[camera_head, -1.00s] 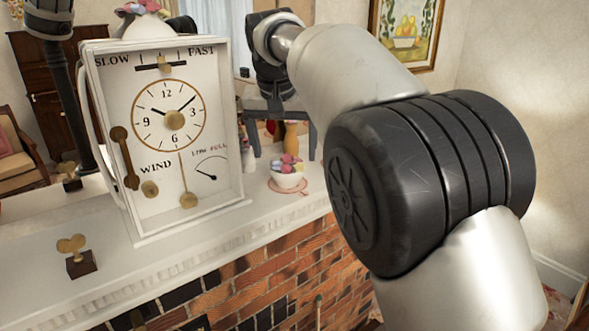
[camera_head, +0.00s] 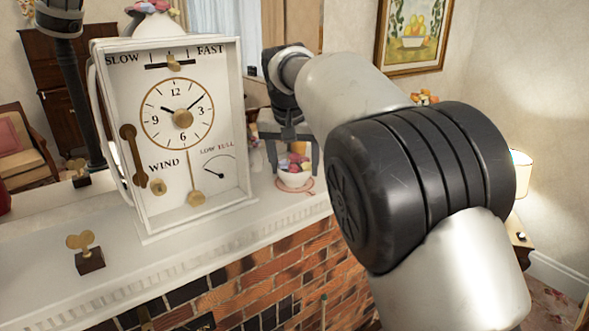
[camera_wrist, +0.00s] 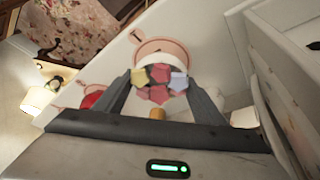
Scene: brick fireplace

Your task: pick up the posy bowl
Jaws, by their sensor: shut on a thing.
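The posy bowl (camera_head: 294,181) is a small white bowl of pink, yellow and lilac flowers at the right part of the mantel. My gripper (camera_head: 293,163) reaches down from above with one finger on each side of it and is shut on it. In the wrist view the flowers (camera_wrist: 158,78) sit between the two fingers. A pink saucer (camera_head: 308,190) lies on the mantel below the bowl, and the bowl sits off its centre to the left. The saucer also shows beyond the flowers in the wrist view (camera_wrist: 160,45). The size of any gap below the bowl is unclear.
A tall white clock box (camera_head: 172,140) stands on the mantel just left of the bowl. A brass key on a dark block (camera_head: 88,255) is at the front left. The mantel (camera_head: 215,243) has bare room in front of the clock. A lit lamp (camera_head: 520,170) is at the right.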

